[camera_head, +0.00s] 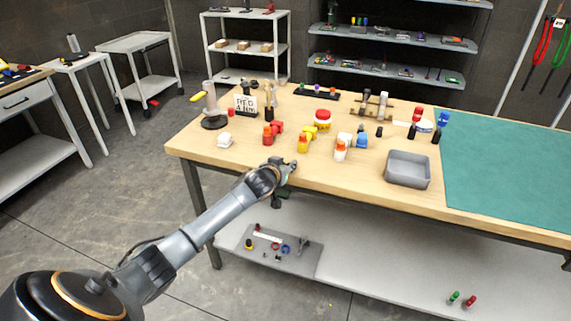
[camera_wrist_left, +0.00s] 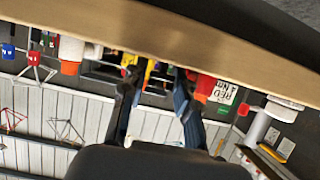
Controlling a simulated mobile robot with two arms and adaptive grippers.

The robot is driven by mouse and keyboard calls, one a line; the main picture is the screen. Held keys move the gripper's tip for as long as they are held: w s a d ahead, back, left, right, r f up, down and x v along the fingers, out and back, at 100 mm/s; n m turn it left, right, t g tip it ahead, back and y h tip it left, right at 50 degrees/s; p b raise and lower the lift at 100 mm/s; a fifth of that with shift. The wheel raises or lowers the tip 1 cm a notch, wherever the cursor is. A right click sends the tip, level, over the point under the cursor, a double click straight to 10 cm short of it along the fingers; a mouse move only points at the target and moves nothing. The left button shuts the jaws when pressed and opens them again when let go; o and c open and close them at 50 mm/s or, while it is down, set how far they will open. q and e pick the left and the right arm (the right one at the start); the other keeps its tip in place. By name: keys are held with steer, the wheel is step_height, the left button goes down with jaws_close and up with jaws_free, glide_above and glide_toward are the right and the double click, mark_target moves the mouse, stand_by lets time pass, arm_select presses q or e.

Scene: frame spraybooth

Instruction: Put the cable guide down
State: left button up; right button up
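My left gripper (camera_head: 288,168) is at the front edge of the workbench (camera_head: 385,199), in front of the red and yellow spray bottles. In the left wrist view its two fingers (camera_wrist_left: 156,82) stand apart, with bottles and wall seen between them. I see no object clearly held. A dark shape (camera_head: 282,191) hangs just under the gripper in the head view; I cannot tell whether it is a finger or something else. I cannot pick out the cable guide with certainty in either view. My right gripper is not in view.
Red (camera_head: 268,139), yellow (camera_head: 303,145) and orange-white bottles (camera_head: 340,151) stand near the bench front. A grey bin (camera_head: 407,182) sits right of them, beside a green mat (camera_head: 500,165). A sign (camera_head: 245,104) stands behind. The front left bench top has bare wood.

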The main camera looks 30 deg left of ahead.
arm_select(q)
steer(key=shift+o, duration=0.5)
steer(key=shift+s+b, duration=0.15)
steer(key=shift+b, duration=0.2)
steer(key=v, duration=1.3)
steer(key=shift+s+b, duration=0.25)
steer(key=shift+b, duration=0.05)
steer(key=shift+r, duration=0.1)
